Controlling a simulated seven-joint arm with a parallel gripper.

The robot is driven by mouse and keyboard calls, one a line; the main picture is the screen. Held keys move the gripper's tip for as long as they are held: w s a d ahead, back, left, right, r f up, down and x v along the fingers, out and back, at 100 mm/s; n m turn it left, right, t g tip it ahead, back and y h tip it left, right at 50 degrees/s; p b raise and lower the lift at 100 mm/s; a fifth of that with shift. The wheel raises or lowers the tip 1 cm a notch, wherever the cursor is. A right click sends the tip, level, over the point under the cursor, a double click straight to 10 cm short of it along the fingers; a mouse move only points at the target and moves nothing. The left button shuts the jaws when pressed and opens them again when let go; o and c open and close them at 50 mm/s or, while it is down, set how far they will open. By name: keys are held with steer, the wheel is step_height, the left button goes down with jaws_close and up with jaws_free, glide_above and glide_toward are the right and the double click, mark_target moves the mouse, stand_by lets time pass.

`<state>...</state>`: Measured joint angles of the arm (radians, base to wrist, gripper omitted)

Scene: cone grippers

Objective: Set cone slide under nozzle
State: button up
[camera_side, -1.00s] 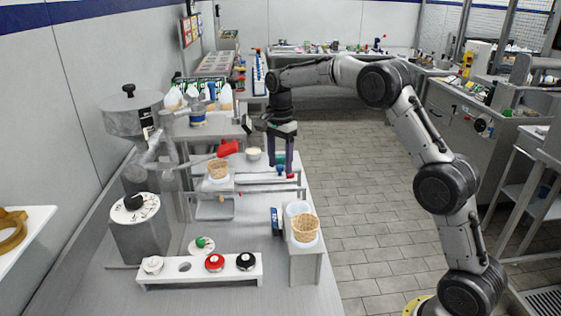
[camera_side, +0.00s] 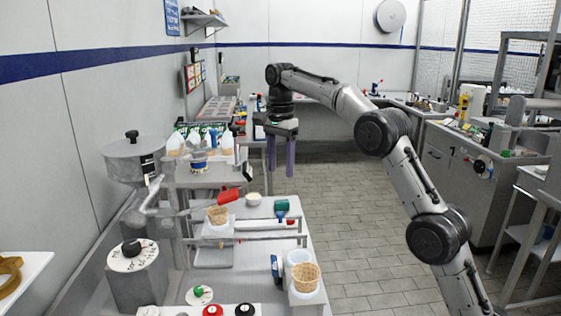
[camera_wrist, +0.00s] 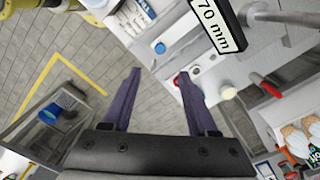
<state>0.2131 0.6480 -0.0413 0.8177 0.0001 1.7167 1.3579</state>
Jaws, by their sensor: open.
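A tan waffle cup (camera_side: 218,214) sits in a white holder on a rail (camera_side: 262,225) in the side view. It stands below and slightly left of a red handle (camera_side: 229,197) on the pipework of a grey hopper machine (camera_side: 136,160); the nozzle outlet cannot be made out. My gripper (camera_side: 281,170) hangs above the bench's far right side, fingers pointing down, higher than that knob. Its purple fingers are apart and empty, also in the wrist view (camera_wrist: 159,74).
A second waffle cup (camera_side: 306,276) stands in a white holder at the front right. A dial pedestal (camera_side: 133,255) and red and black knobs are at the front left. White bottles (camera_side: 200,142) stand behind. Tiled floor lies open to the right.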

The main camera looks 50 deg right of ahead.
steer(key=shift+r, duration=0.45)
